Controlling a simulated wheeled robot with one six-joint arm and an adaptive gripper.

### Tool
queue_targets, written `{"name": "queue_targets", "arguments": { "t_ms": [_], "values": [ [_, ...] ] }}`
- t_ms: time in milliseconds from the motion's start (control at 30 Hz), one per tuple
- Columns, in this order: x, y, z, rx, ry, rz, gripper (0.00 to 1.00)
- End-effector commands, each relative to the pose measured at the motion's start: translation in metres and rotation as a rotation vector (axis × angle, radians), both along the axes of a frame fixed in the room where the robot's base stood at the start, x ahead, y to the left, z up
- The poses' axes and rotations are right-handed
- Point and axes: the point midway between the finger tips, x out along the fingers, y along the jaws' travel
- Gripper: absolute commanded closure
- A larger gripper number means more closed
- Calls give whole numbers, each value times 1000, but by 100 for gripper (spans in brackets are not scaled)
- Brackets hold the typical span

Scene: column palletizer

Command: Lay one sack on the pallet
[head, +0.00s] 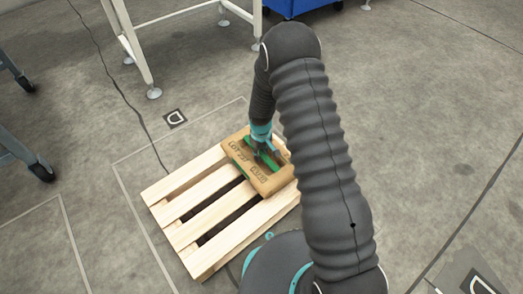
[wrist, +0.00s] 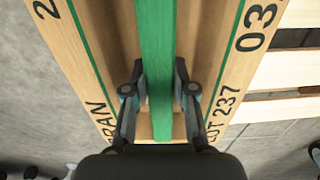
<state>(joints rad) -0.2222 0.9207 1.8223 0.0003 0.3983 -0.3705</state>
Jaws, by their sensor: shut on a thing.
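The sack (head: 272,186) is a tan, box-like bag with dark lettering and a green band. It is at the far right part of the wooden pallet (head: 236,236); I cannot tell whether it rests on the slats or is just above. My gripper (head: 264,153) points down at its middle. In the wrist view the sack (wrist: 78,55) fills the centre, with "LOT 237" printed on it. There my gripper (wrist: 158,92) has one finger on each side of the raised green strip (wrist: 157,45) and is shut on it. The sack's underside is hidden.
The pallet's left and near slats are bare. A white-legged table (head: 143,62) stands behind, with a blue bin (head: 300,6) beyond. Grey wheeled frames (head: 22,152) stand at the left edge. A floor marker (head: 175,118) lies behind the pallet.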

Motion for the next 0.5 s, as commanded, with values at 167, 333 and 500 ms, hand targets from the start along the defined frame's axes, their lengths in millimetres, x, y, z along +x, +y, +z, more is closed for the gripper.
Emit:
{"name": "queue_targets", "arguments": {
  "t_ms": [167, 333, 500],
  "values": [
    [2, 0, -11, 1, -3, 0, 100],
    [2, 0, -11, 1, -4, 0, 100],
    [2, 0, -13, 1, -4, 0, 100]
  ]
}}
